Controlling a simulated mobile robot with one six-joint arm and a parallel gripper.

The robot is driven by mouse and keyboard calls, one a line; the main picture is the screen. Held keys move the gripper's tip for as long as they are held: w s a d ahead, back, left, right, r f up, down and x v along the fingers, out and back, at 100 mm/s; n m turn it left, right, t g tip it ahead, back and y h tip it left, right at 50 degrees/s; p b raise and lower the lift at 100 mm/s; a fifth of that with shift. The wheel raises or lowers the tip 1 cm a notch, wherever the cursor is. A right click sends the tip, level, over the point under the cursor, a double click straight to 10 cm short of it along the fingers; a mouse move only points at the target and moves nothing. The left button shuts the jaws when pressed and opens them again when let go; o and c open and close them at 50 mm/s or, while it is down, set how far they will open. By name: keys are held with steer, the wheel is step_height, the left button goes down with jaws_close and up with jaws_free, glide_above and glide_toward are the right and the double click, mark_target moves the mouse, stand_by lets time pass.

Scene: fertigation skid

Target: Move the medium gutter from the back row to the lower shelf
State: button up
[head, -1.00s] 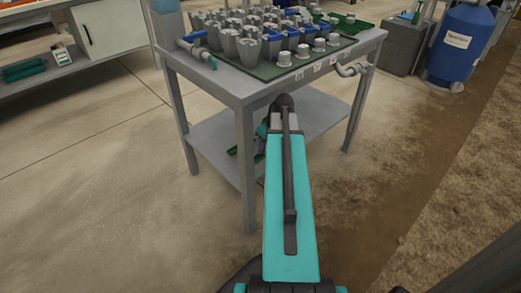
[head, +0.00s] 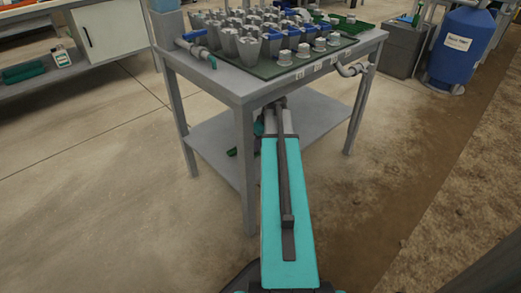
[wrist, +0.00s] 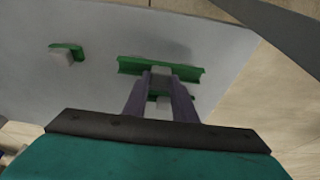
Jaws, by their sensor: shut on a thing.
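In the wrist view, my gripper (wrist: 158,80) is shut on a green gutter (wrist: 188,72), which lies crosswise at the fingertips. The gutter is over the grey lower shelf (wrist: 225,45), with a dark shadow just beyond it. I cannot tell whether it touches the shelf. In the head view, my arm reaches under the table top, and the gripper and held gutter are mostly hidden. The lower shelf (head: 213,140) shows to the left of the arm.
A shorter green piece with a pale block (wrist: 67,54) is on the shelf at left in the wrist view. The table top (head: 230,86) above carries a green tray crowded with grey pots and blue-handled valves. Table legs (head: 245,170) stand close to my arm.

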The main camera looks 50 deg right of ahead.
steer(key=shift+f+b, duration=0.6)
steer(key=shift+f, duration=0.65)
steer(key=shift+f, duration=0.15)
steer(key=o, duration=1.1)
steer(key=p+v, duration=0.3)
steer(key=v, duration=0.2)
steer(key=shift+s+a+p, duration=0.15)
steer(key=shift+s+p, duration=0.5)
steer(key=shift+s, duration=1.35)
steer(key=shift+s+a+p, duration=0.2)
steer(key=shift+s+p, duration=0.5)
steer(key=shift+s, duration=1.3)
steer(key=shift+s+a+p, duration=0.15)
steer(key=shift+s+p, duration=0.5)
steer(key=shift+s, duration=1.35)
